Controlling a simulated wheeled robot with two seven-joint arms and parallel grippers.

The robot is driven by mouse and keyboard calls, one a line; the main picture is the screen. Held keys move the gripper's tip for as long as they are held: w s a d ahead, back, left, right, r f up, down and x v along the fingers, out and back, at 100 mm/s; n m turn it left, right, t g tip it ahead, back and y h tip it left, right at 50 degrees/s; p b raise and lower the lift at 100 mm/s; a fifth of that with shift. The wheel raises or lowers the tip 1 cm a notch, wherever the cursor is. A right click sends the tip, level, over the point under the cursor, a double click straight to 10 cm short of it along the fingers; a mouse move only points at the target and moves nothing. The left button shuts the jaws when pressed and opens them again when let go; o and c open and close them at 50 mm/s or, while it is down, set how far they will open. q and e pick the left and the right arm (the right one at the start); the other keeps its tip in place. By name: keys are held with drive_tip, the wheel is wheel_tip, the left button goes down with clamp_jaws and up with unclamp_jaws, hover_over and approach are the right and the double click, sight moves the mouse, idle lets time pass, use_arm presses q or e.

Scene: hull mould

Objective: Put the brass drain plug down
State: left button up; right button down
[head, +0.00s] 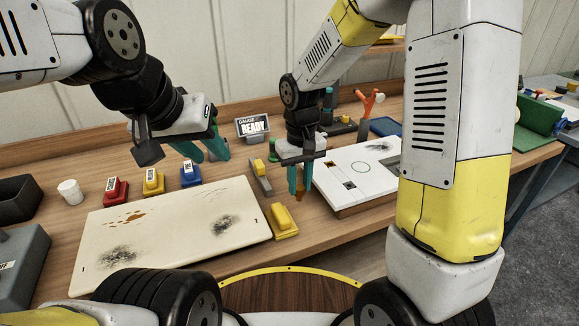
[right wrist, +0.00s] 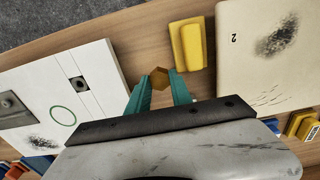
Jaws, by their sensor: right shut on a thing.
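My right gripper (head: 299,182) is shut on the brass drain plug (right wrist: 159,78), a small brownish-gold piece between its teal fingertips. In the right wrist view the gripper (right wrist: 159,90) holds it over bare wood between the white panel (right wrist: 95,60) and a yellow block (right wrist: 187,45). In the head view the plug is mostly hidden by the fingers. The white panel (head: 345,190), with a dark square fitting and a green circle, lies just right of that gripper. My left gripper (head: 203,150) is empty, its teal fingers apart above the back of the cream panel.
The cream panel (head: 170,245) with dark smudges covers the table's left front. The yellow block (head: 283,220) sits at its right edge. Red (head: 116,190), yellow (head: 153,182) and blue (head: 190,174) blocks stand behind it. A sign (head: 253,127) reads "READY".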

drive_tip(key=w, duration=0.2)
drive_tip(key=w+a, duration=0.1)
drive_tip(key=w, duration=0.2)
drive_tip(key=w+a, duration=0.1)
drive_tip(key=w, duration=0.2)
drive_tip(key=shift+a+f, duration=0.25)
drive_tip(key=shift+f, duration=0.15)
drive_tip(key=shift+w+f, duration=0.15)
drive_tip(key=shift+f, duration=1.6)
drive_tip(key=c, duration=1.1)
unclamp_jaws()
drive_tip(key=shift+f, duration=0.15)
drive_tip(key=shift+c, duration=0.2)
